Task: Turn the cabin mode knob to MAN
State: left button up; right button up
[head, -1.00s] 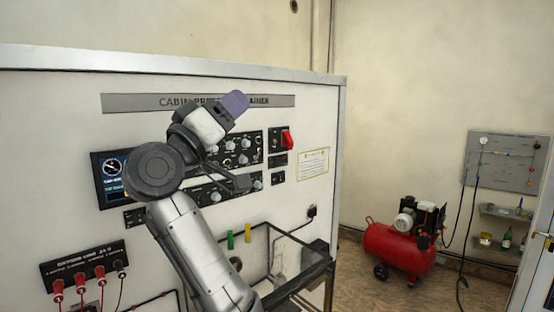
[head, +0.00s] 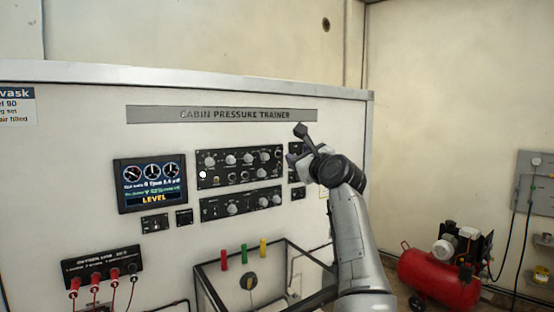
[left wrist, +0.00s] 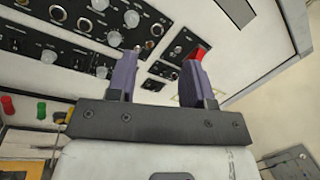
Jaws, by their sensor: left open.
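The cabin pressure trainer panel (head: 120,98) carries an upper black knob panel (head: 222,183) and a lower one (head: 214,212), both with several pale knobs. The labels are too small to read, so I cannot tell which knob is the cabin mode knob. My left gripper (head: 298,151) is in front of the panel, right of the upper knob panel, and hides part of the small modules there. In the left wrist view its two purple fingers (left wrist: 160,66) are apart with nothing held between them. Knobs and the red switch cover (left wrist: 201,53) show beyond the fingers.
A display (head: 150,183) reading LEVEL is left of the knobs. Red, green and yellow pegs (head: 243,252) stand above a clear-sided box (head: 209,291) below. Red-plugged leads hang from a socket box (head: 102,264) at lower left. A red compressor (head: 437,277) stands on the floor at right.

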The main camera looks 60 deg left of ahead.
aim_at(267, 157)
pick_arm(q)
jog(key=a+n+p, duration=0.1)
jog(key=a, duration=0.3)
jog(key=a+f+n+g+h+p, duration=0.1)
jog(key=a, duration=0.3)
jog(key=s+a+f+n+p, duration=0.1)
jog(key=a, duration=0.3)
jog(key=shift+a+n+g+p, duration=0.25)
jog(key=shift+n+g+p, duration=0.15)
jog(key=shift+w+a, duration=0.15)
jog(key=shift+a, duration=0.65)
jog(key=shift+f, duration=0.1)
grip_shut()
